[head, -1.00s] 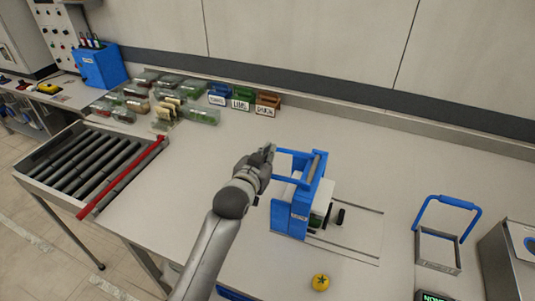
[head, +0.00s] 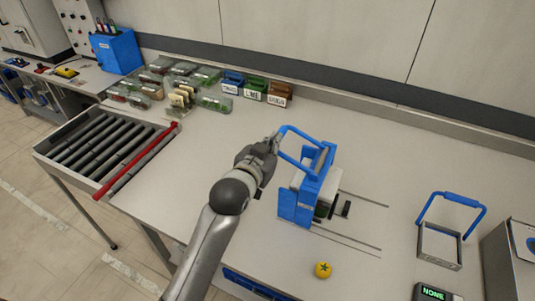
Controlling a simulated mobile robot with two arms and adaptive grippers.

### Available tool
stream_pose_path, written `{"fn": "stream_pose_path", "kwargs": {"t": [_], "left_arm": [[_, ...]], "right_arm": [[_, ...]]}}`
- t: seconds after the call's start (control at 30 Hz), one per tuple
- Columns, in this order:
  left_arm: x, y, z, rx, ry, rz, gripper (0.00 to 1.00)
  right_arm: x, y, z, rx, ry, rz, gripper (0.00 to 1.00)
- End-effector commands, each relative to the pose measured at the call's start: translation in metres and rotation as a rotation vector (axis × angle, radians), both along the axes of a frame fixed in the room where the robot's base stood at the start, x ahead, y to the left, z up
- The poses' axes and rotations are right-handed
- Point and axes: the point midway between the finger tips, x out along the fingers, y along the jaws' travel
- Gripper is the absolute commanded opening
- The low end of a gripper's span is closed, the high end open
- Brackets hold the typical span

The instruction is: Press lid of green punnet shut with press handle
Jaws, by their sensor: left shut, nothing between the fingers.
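The blue press (head: 296,207) stands on the worktop in the middle of the head view. Its blue handle (head: 304,134) is raised and tilts up toward the left. My left gripper (head: 276,140) is shut at the handle's left end, with nothing seen held between its fingers. A punnet with some green (head: 322,211) shows partly inside the press; the press frame hides most of it and its lid state cannot be told. My right gripper does not show.
Several clear punnets (head: 180,80) and three small labelled bins (head: 254,89) stand at the back. A roller conveyor (head: 105,150) with a red bar is at left. A yellow knob (head: 323,269) sits in front of the press, and a blue-handled frame (head: 440,245) stands at right.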

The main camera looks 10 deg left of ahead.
Motion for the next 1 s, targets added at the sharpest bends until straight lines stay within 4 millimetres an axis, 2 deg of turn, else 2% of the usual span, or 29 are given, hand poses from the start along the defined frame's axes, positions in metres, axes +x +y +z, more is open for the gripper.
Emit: {"fn": "stream_pose_path", "kwargs": {"t": [0.1, 0.33, 1.0], "left_arm": [[-0.017, 0.002, 0.002, -0.001, -0.002, -0.001, 0.0], [-0.037, 0.004, 0.009, -0.001, -0.002, -0.001, 0.0], [-0.041, 0.005, 0.012, -0.001, -0.003, 0.0, 0.0]], "right_arm": [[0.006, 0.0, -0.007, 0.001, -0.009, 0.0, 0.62], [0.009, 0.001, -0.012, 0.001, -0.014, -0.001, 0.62], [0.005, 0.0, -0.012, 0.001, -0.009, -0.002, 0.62]]}}
